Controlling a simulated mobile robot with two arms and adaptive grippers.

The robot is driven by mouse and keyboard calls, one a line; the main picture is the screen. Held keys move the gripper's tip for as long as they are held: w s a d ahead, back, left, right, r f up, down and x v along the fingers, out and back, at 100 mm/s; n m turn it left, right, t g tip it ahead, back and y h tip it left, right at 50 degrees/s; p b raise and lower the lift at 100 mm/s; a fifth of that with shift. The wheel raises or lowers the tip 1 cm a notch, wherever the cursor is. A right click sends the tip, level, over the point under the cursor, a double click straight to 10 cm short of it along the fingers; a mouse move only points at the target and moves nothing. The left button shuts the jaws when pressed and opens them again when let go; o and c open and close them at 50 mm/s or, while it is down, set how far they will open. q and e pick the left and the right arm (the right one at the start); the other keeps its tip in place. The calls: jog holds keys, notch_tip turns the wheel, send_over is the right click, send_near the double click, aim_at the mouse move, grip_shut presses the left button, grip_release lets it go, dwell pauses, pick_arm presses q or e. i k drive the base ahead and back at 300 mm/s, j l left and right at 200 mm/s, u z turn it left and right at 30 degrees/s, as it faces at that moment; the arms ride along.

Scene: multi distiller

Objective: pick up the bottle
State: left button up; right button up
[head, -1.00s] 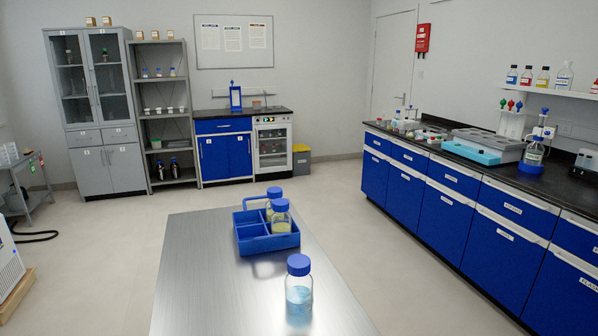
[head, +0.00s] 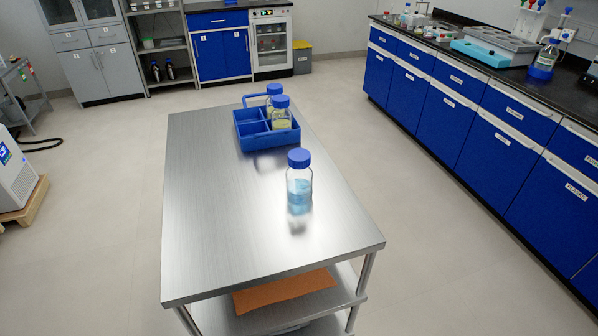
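A clear bottle (head: 299,190) with a blue cap and light blue liquid stands upright on the steel table (head: 210,220), right of the table's middle. Behind it on the same table is a blue carrier (head: 270,142) with compartments and a handle. Two more blue-capped bottles stand in the carrier: one with pale yellowish contents (head: 281,115) in front, and another (head: 273,97) partly hidden behind it. Neither of my grippers shows in the head view.
The left half of the tabletop is bare. A lower shelf holds an orange-brown sheet (head: 285,290). Open floor surrounds the table. A blue-fronted bench (head: 480,120) with equipment runs along the right, and a white machine (head: 22,175) on a wooden pallet stands at left.

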aim_at(299, 183)
jog(key=k+z, duration=0.2)
jog(key=z, duration=0.15)
jog(key=k+l+z, duration=0.1)
jog(key=z, duration=0.25)
jog(key=k+l+z, duration=0.15)
jog(key=z, duration=0.2)
jog(key=k, duration=0.1)
